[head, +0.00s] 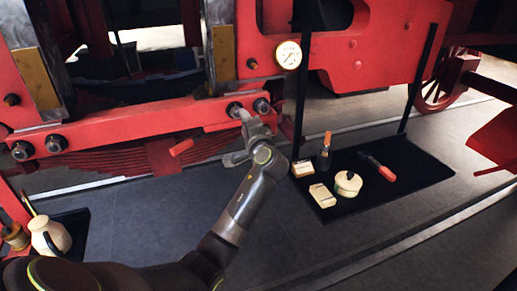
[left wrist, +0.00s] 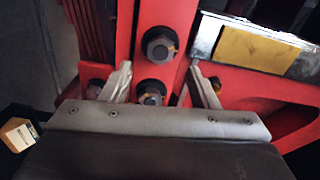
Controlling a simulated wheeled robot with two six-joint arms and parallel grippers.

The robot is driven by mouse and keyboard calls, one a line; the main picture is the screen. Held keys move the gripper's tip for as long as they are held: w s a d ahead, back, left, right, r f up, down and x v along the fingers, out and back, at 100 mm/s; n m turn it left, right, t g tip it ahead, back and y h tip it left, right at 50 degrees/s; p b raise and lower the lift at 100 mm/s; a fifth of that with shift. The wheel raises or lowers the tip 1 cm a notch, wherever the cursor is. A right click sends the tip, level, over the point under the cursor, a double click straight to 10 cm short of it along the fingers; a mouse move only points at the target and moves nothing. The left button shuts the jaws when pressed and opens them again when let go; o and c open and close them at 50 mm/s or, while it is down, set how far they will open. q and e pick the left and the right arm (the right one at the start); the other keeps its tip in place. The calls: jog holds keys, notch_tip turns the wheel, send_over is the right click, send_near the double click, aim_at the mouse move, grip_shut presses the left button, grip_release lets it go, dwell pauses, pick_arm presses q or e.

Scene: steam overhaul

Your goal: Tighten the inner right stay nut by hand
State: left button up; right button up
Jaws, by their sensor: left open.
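The right pair of dark hex stay nuts sits on the red beam (head: 135,127). The inner right nut (head: 235,110) is left of the outer right nut (head: 262,106). My left gripper (head: 239,137) is open and empty, just in front of and below the pair. In the left wrist view, turned sideways, the inner nut (left wrist: 160,46) is above and the outer nut (left wrist: 152,92) below. The outer nut shows between the fingers (left wrist: 160,78); the inner nut shows past the fingertips. Both have orange marks. No contact is visible. My right gripper is out of view.
A left pair of nuts (head: 55,144) sits further along the beam. A pressure gauge (head: 289,55) is above right. A black mat (head: 425,166) holds a red-handled tool (head: 381,170), a round tin (head: 348,184), a bottle (head: 324,157) and small boxes. Leaf springs (head: 100,162) lie below the beam.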

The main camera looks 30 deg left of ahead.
pick_arm(q)
jog(key=b+v, duration=0.3)
jog(key=v, duration=0.9)
jog(key=shift+b, duration=0.35)
jog(key=shift+f, duration=0.1)
